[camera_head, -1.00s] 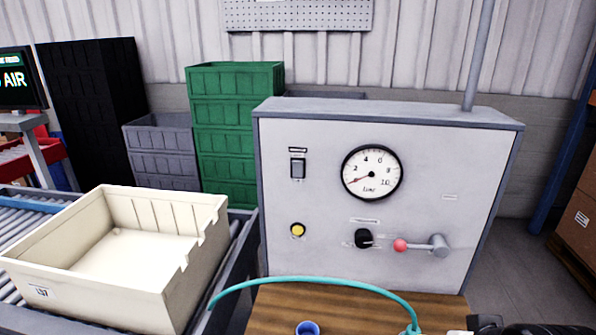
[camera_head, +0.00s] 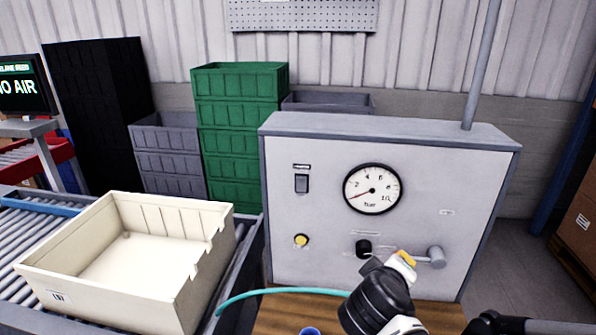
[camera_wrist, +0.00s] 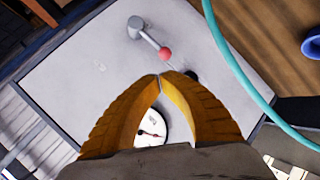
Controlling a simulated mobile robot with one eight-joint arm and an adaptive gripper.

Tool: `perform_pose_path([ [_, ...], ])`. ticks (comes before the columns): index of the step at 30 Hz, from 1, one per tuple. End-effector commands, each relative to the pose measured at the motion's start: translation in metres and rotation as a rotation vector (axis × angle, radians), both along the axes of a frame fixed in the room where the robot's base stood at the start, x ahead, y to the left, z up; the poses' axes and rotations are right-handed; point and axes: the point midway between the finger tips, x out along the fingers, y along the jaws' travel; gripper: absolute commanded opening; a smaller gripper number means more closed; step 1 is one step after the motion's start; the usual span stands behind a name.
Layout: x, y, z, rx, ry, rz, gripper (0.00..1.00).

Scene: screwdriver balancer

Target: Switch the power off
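The grey control panel (camera_head: 330,225) stands upright behind the wooden bench. A dark rocker switch (camera_head: 301,184) with a small label above it sits at its upper left; its position is too small to tell. Below it is a yellow button (camera_head: 301,241). My gripper (camera_head: 408,257) is in front of the panel's lower right, over the red ball of the lever (camera_head: 436,257). In the wrist view my gripper's orange fingertips (camera_wrist: 161,75) meet with nothing between them. The wrist view shows the lever's red ball (camera_wrist: 165,54) beyond the tips; the rocker switch is not visible there.
A round gauge (camera_head: 372,189) and a black knob (camera_head: 363,248) are on the panel. A teal hose (camera_head: 285,291) arcs over the bench. A cream crate (camera_head: 120,285) on the roller conveyor stands left. The space before the panel's left half is mostly clear.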

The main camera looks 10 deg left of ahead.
Motion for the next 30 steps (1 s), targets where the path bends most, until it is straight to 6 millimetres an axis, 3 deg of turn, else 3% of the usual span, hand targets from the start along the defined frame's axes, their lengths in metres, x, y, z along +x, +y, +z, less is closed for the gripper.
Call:
perform_pose_path([
  [1,0.010,0.022,0.013,-0.063,-0.039,0.049,0.00],
  [6,0.027,0.090,0.041,-0.273,-0.198,0.190,0.00],
  [12,0.018,0.169,0.068,-0.465,-0.394,0.329,0.00],
  [15,0.008,0.198,0.077,-0.527,-0.470,0.374,0.00],
  [21,-0.006,0.224,0.083,-0.584,-0.547,0.415,0.00],
  [30,-0.007,0.225,0.084,-0.589,-0.554,0.417,0.00],
])
